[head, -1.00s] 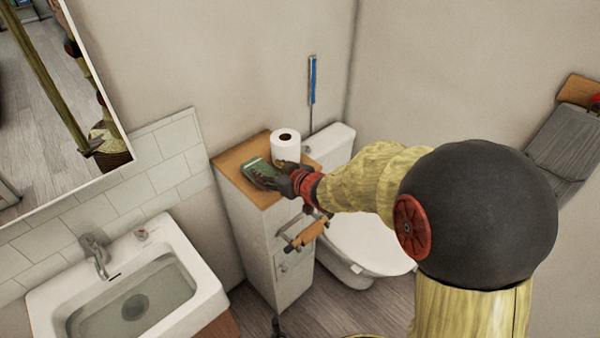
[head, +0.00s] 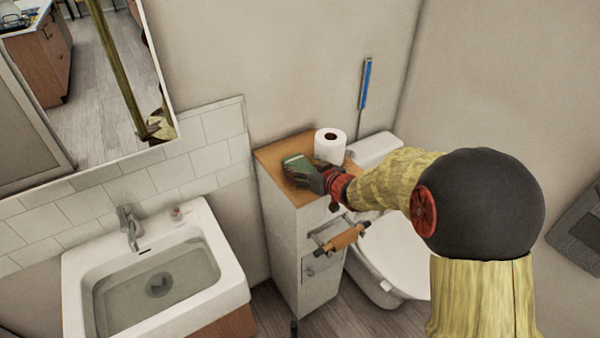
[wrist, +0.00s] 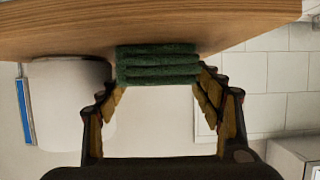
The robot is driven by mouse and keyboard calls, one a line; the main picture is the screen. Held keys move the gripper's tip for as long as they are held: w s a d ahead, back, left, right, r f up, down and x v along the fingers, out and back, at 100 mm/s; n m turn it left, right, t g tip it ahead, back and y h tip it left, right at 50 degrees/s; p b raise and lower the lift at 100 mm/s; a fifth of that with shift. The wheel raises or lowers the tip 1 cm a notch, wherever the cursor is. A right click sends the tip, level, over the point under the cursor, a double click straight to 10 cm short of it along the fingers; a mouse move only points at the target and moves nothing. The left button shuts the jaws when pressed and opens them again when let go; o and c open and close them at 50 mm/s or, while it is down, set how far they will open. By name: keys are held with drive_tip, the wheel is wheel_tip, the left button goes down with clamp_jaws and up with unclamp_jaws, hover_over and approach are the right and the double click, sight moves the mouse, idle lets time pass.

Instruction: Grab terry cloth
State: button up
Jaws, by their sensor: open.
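The terry cloth (head: 297,162) is a dark green folded stack on the wooden top of the narrow white cabinet. It also shows in the wrist view (wrist: 157,65), with its folded layers facing me. My gripper (head: 304,179) is at the front of the cloth in the head view and covers part of it. In the wrist view my gripper (wrist: 158,92) is open, with one finger near each side of the cloth. I cannot tell whether the fingers touch it.
A toilet paper roll (head: 330,146) stands on the cabinet top (head: 272,152) close behind my gripper. A roll holder (head: 343,237) sticks out from the cabinet front. The toilet (head: 390,265) is to the right, the sink (head: 160,280) to the left.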

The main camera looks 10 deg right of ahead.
drive_tip(key=shift+c, duration=0.3)
drive_tip(key=c, duration=0.7)
drive_tip(key=shift+c, duration=0.8)
drive_tip(key=shift+r, duration=0.1)
